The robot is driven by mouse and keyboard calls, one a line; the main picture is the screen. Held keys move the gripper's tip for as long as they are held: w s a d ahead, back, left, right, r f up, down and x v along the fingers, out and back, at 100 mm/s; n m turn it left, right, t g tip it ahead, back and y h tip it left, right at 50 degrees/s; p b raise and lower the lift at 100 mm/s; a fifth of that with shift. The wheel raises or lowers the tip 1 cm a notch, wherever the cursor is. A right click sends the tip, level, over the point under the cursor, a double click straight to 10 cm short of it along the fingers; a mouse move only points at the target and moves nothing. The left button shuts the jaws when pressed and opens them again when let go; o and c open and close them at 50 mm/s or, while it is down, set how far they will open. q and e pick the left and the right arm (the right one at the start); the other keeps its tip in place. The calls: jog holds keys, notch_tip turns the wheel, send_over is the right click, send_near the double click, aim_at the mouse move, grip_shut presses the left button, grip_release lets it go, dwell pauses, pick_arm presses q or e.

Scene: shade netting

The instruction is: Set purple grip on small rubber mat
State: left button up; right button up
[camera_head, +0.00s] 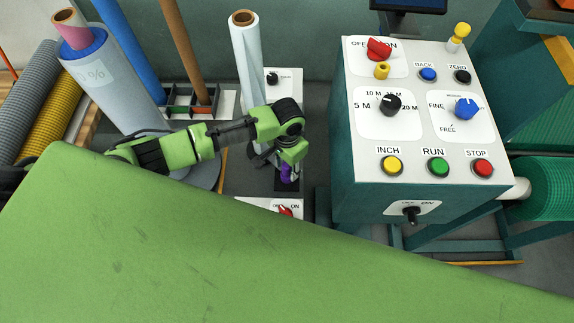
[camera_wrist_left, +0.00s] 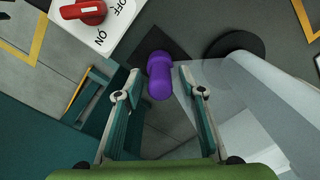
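The purple grip (camera_wrist_left: 160,80) is between the two fingertips of my left gripper (camera_wrist_left: 158,76) in the left wrist view. A gap shows on each side of it, so the gripper looks open around it. The small rubber mat (camera_wrist_left: 139,45) is a dark square behind the grip's far end. I cannot tell for sure whether the grip touches it. In the head view my left gripper (camera_head: 284,166) points down, with a bit of the purple grip (camera_head: 286,173) showing above the dark mat (camera_head: 291,188). My right gripper is not in view.
A white panel with a red switch (camera_head: 285,211) lies beside the mat. A clear film roll (camera_head: 246,60) stands behind my left arm. A teal control console (camera_head: 350,150) stands to the right. A large green surface (camera_head: 180,250) covers the foreground.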

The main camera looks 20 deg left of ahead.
pick_arm(q)
jog(key=shift+r, duration=0.1)
notch_tip(320, 180, up, 12)
dwell(0.5)
jog(key=shift+s, duration=0.1)
dwell(0.4)
